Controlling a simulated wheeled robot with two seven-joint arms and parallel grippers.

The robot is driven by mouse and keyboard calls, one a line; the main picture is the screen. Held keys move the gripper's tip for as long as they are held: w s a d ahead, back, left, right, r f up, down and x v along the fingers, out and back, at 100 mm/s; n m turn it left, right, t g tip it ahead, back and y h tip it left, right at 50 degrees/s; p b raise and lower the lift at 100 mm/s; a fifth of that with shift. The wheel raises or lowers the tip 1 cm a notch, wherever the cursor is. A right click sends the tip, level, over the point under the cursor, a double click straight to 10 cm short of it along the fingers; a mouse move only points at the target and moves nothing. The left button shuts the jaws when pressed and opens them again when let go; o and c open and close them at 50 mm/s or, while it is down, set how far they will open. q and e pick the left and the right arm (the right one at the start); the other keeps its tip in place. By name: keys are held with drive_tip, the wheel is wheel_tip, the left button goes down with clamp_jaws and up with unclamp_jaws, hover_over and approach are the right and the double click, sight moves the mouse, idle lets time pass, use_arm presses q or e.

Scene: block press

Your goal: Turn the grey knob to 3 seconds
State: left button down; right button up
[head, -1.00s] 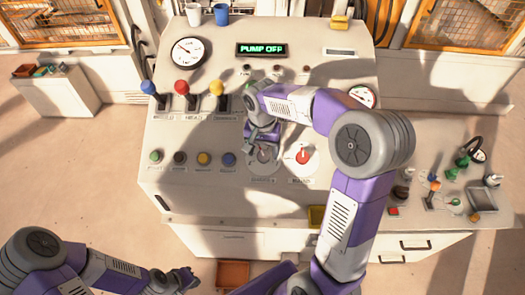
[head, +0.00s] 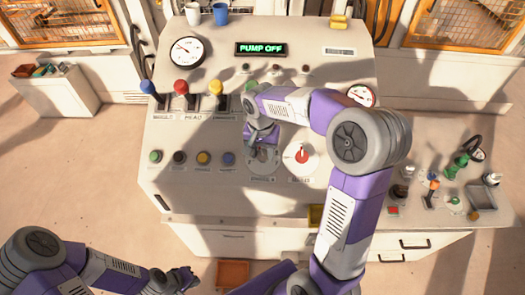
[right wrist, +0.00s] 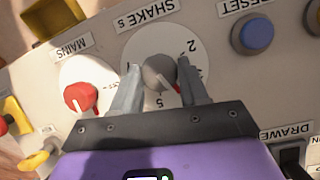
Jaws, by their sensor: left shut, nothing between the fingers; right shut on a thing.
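The grey knob (right wrist: 158,72) sits on a round white dial labelled SHAKE S. In the right wrist view a 2 shows at the dial's upper right and a 5 at its bottom. A red mark on the knob points to the lower right, by one finger; the number there is hidden. My right gripper (right wrist: 155,80) has its fingers closed on both sides of the knob. In the head view the right gripper (head: 262,138) covers much of the knob (head: 263,155). My left gripper (head: 190,279) is shut and empty, low in front of the console.
The red MAINS knob (right wrist: 80,97) is close beside the dial. A blue RESET button (right wrist: 252,33) lies on the other side. Three levers with blue, red and yellow balls (head: 216,88) stand left of my right gripper. The display (head: 262,49) reads PUMP OFF.

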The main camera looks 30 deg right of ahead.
drive_tip(key=n+h, duration=0.1)
drive_tip(key=n, duration=0.2)
drive_tip(key=shift+a+g, duration=0.15)
drive_tip(key=shift+g, duration=0.15)
drive_tip(key=n+h, duration=0.2)
drive_tip(key=n, duration=0.2)
drive_tip(key=shift+a+n, duration=0.1)
drive_tip(key=shift+n, duration=0.3)
drive_tip(key=shift+h, duration=0.3)
drive_tip(key=o, duration=1.1)
drive_tip(key=shift+c, duration=0.2)
drive_tip(key=v, duration=0.7)
drive_tip(key=shift+r, duration=0.25)
